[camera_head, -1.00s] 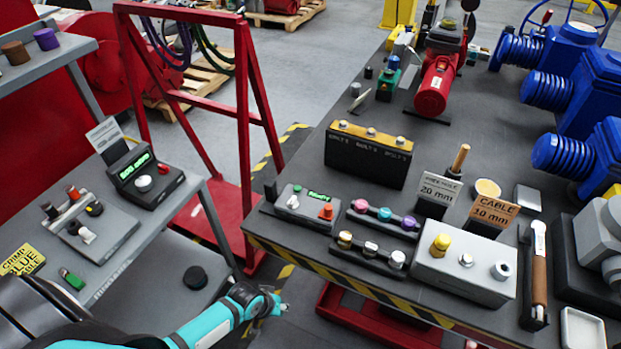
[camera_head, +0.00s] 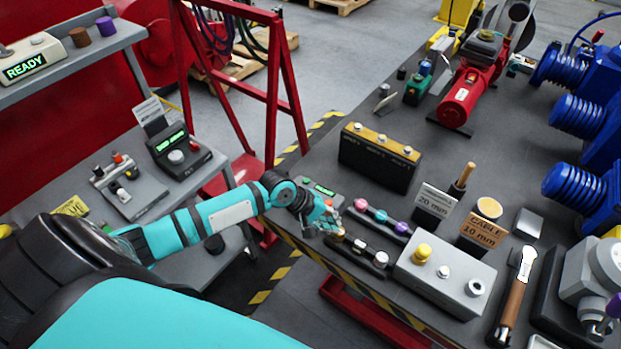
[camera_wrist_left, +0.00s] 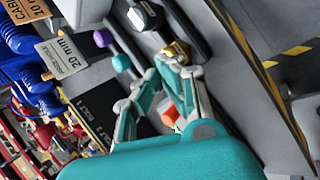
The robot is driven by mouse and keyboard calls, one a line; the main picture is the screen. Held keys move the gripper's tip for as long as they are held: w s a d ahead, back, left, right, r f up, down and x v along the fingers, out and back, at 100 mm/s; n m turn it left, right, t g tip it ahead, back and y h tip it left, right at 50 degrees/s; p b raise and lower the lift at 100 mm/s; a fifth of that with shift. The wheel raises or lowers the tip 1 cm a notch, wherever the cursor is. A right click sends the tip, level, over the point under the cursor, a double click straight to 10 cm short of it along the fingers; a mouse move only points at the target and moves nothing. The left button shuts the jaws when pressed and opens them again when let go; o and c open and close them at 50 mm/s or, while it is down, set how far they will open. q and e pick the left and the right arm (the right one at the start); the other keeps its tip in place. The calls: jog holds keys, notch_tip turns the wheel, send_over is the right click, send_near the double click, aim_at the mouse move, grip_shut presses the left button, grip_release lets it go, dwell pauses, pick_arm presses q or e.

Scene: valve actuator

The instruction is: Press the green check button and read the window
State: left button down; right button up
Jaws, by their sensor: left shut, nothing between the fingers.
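A small grey box (camera_head: 338,198) with a green-lit window (camera_head: 323,190) sits at the near left corner of the right-hand bench. The window's text is too small to read. My left gripper (camera_head: 333,220) is shut and empty at this box, and its wrist hides much of the box's top. In the left wrist view the closed fingers (camera_wrist_left: 178,72) reach over the bench, with an orange-red button (camera_wrist_left: 170,115) partly visible beside them. My right gripper is not in view.
A rack with pink, teal and purple knobs (camera_head: 382,214) and a rack of metal-topped parts (camera_head: 381,258) stand close to the gripper. A grey box with a yellow knob (camera_head: 421,252) is to their right. A black bolt box (camera_head: 375,165) stands behind.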

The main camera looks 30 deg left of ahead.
pick_arm(q)
jog(key=w+a+r+n+t, duration=0.1)
jog(key=w+a+r+n, duration=0.3)
jog(key=a, duration=0.3)
jog(key=w+a+r+n+t+y, duration=0.1)
jog(key=w+a+r+n+t, duration=0.1)
jog(key=w+a+r+n, duration=0.2)
jog(key=w+a+n, duration=0.2)
jog(key=w+a, duration=0.1)
jog(key=shift+a+r, duration=0.2)
jog(key=shift+a, duration=0.2)
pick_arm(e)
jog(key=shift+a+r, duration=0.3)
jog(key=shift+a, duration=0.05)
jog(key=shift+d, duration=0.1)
pick_arm(q)
jog(key=shift+d, duration=0.1)
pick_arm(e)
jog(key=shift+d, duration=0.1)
pick_arm(q)
jog(key=b, duration=0.7)
send_over(307, 182)
notch_tip(307, 182, down, 8)
jog(key=shift+w, duration=0.1)
jog(key=shift+f+b, duration=0.3)
jog(key=shift+f, duration=0.15)
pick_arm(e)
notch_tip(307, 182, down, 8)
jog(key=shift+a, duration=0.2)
